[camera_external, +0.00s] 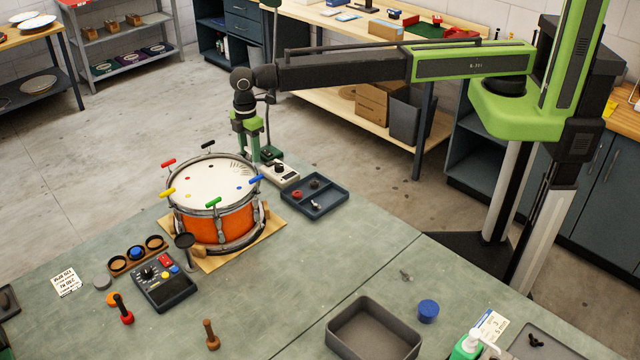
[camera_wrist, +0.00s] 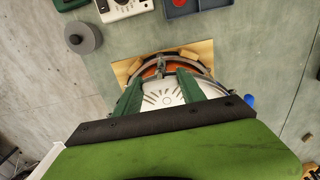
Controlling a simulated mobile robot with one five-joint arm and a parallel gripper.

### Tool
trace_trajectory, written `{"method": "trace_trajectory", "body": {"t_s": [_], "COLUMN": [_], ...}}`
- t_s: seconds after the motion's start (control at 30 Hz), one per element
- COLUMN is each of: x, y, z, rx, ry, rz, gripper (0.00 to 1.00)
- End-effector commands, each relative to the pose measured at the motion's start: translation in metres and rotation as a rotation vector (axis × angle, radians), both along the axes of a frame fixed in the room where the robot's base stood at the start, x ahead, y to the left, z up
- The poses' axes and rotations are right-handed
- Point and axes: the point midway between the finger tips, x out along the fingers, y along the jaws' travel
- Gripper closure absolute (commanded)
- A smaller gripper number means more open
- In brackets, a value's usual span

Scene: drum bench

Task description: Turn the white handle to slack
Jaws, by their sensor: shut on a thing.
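The orange drum (camera_external: 222,225) sits on a wooden board, with coloured handles around its rim. The white handle does not show clearly; my gripper covers the far right part of the rim where no other handle shows. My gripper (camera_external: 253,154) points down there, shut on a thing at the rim. In the wrist view, my green fingers (camera_wrist: 160,80) reach over the white drum head (camera_wrist: 160,100), on either side of a rim fitting.
A pale device (camera_external: 284,172) and a dark tray (camera_external: 315,196) stand right of the drum. A black control box (camera_external: 165,283) and a dark round-topped stand (camera_external: 185,242) are in front of it. A grey bin (camera_external: 374,332) is at the near edge. The bench middle is mostly clear.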

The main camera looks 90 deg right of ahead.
Motion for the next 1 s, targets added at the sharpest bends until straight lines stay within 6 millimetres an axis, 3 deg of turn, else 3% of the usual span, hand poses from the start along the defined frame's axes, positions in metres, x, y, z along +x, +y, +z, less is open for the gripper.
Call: {"method": "trace_trajectory", "body": {"t_s": [0.27,0.3,0.43,0.77,1.0], "x": [-0.001,-0.001,0.0,0.0,0.0], "y": [0.0,0.0,0.0,0.0,0.0], "z": [0.0,0.0,0.0,0.002,0.029], "rx": [-0.001,-0.001,-0.001,-0.001,0.0], "ry": [0.002,0.002,0.001,0.001,0.0], "rz": [-0.001,-0.001,-0.001,-0.001,-0.001], "gripper": [0.93,0.48,0.31,0.31,0.31]}}
